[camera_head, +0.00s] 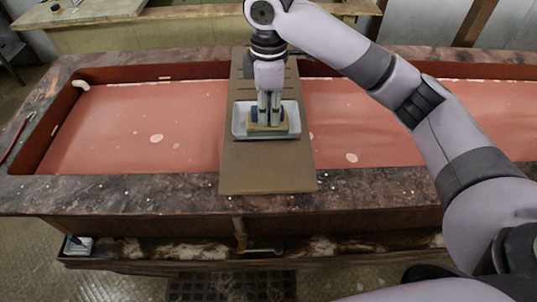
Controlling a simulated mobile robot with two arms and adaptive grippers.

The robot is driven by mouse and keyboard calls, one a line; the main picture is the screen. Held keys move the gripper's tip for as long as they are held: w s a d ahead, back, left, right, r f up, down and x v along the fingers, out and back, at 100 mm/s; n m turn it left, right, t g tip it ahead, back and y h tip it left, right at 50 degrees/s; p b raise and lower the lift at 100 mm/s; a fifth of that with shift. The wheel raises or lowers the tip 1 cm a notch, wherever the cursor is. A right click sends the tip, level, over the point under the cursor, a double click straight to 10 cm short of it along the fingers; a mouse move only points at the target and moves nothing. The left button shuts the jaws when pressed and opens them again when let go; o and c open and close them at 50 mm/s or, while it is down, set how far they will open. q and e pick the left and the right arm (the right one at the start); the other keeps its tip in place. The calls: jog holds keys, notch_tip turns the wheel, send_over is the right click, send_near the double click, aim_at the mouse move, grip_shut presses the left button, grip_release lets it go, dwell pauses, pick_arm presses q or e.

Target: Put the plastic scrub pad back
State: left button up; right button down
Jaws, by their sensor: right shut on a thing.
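My right gripper (268,108) points straight down over a white tray (239,132). It is shut on the scrub pad (267,128), a small block with a yellowish front and a darker greenish top. The pad is inside the tray's outline; I cannot tell whether it touches the tray's floor. The tray sits on a brown board (268,172) that lies across the sink. The fingers hide part of the pad and the tray's back. My left gripper does not show.
The long reddish basin (180,125) with a dark stone rim (120,193) spreads on both sides of the board. A small white and blue item (78,245) sits on the lower ledge at left. Slots mark the board's far end. A wooden bench (150,30) stands behind.

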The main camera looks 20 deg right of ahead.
jog(key=shift+f+p, duration=1.35)
jog(key=shift+f, duration=6.2)
jog(key=shift+f, duration=0.15)
jog(key=c, duration=1.4)
grip_release()
notch_tip(320, 180, up, 12)
jog(key=b, duration=0.3)
jog(key=shift+r, duration=0.2)
